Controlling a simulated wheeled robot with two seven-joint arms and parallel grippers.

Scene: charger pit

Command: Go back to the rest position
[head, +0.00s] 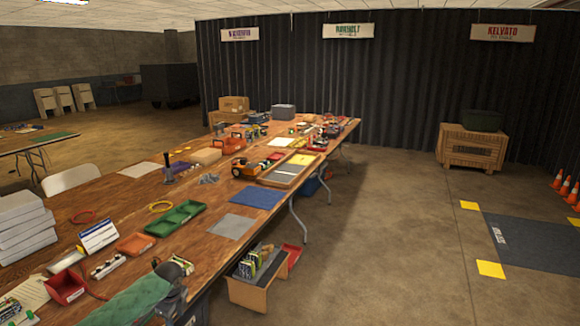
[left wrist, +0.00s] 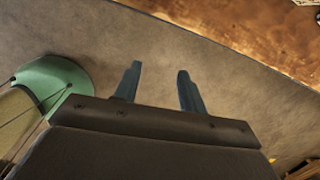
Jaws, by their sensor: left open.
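My left gripper (left wrist: 157,88) shows in the left wrist view with its two dark fingers apart and nothing between them. Bare concrete floor lies below it, and the wooden table edge (left wrist: 225,30) runs across the upper part of that view. I cannot make out my left gripper in the head view. My right gripper is in neither view.
The long wooden table (head: 110,195) is crowded with trays, tools and boxes. A green mat (head: 130,302) lies at its near end. A low wooden stand (head: 248,293) is on the floor beside it. The floor (head: 385,240) to the right is largely clear.

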